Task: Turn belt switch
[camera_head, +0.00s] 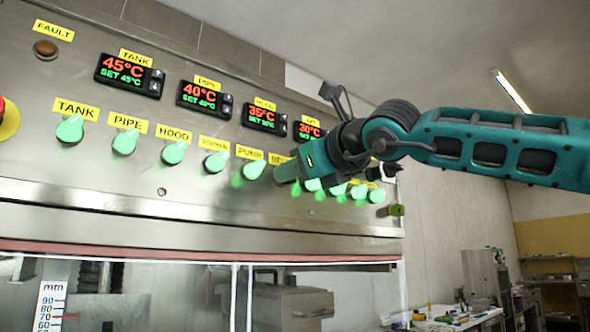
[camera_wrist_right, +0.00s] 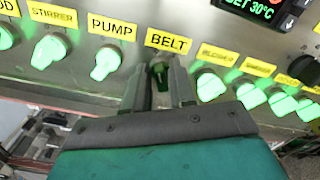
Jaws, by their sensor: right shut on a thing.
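The belt switch (camera_wrist_right: 160,76) is under the yellow BELT label (camera_wrist_right: 168,42) in the right wrist view, and it looks dark while its neighbours glow green. My right gripper (camera_wrist_right: 163,82) is shut on this switch, one finger on each side of it. In the head view my right gripper (camera_head: 283,174) reaches the panel from the right and covers the belt switch and most of its label. My left gripper is not in view.
The lit pump switch (camera_head: 255,169) is close on the left of my gripper. Several lit switches (camera_head: 358,192) sit close on its right. Temperature displays (camera_head: 265,117) run above the row on the steel panel (camera_head: 200,200). A workbench (camera_head: 460,320) stands at the lower right.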

